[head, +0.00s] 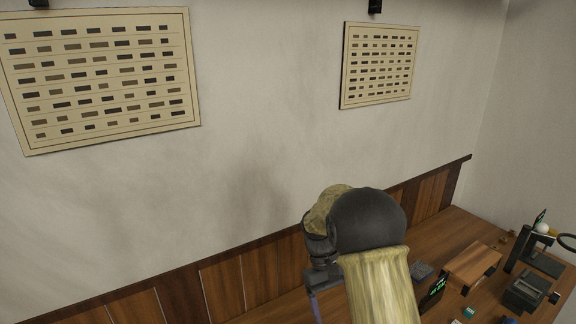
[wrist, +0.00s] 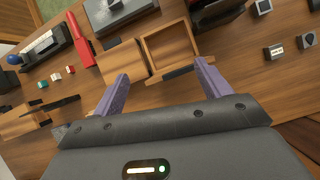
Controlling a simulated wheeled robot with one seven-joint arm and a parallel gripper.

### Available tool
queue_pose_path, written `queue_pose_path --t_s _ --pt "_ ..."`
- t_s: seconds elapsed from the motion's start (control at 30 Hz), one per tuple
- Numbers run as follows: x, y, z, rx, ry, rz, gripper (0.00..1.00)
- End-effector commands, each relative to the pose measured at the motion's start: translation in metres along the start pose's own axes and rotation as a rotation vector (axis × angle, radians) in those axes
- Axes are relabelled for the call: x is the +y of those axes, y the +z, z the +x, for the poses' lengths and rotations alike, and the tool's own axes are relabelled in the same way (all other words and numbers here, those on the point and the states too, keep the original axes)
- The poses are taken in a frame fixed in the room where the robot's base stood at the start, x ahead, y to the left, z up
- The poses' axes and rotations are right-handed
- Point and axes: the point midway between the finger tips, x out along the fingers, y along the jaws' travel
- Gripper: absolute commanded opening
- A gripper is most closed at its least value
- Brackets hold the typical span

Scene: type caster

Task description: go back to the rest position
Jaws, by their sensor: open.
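My gripper (wrist: 158,90) shows in the wrist view with its two purple fingers spread apart and nothing between them. It hangs above a wooden desk, pointing at an open wooden tray or drawer (wrist: 151,50) just beyond the fingertips. I cannot tell how high above it the fingers are. In the head view my arm rises in front of the wall at the middle right, and a small part of a purple finger (head: 315,306) shows below the wrist. The rest of the gripper is hidden or out of frame there.
The desk (head: 447,232) carries a wooden box (head: 471,263), a dark device (head: 526,291) and a stand with a lamp-like ring. The wrist view shows a red bar (wrist: 80,40), a keyboard-like device (wrist: 45,45) and small blocks (wrist: 273,52). Wall charts (head: 378,64) hang behind.

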Motion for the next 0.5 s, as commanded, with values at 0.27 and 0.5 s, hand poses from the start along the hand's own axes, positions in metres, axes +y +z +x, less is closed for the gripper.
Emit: queue_pose_path --t_s 0.27,0.5 --pt "0.001 0.056 0.007 0.279 -0.047 0.132 0.76" --pt "-0.005 0.107 0.022 0.516 -0.076 0.267 0.76"
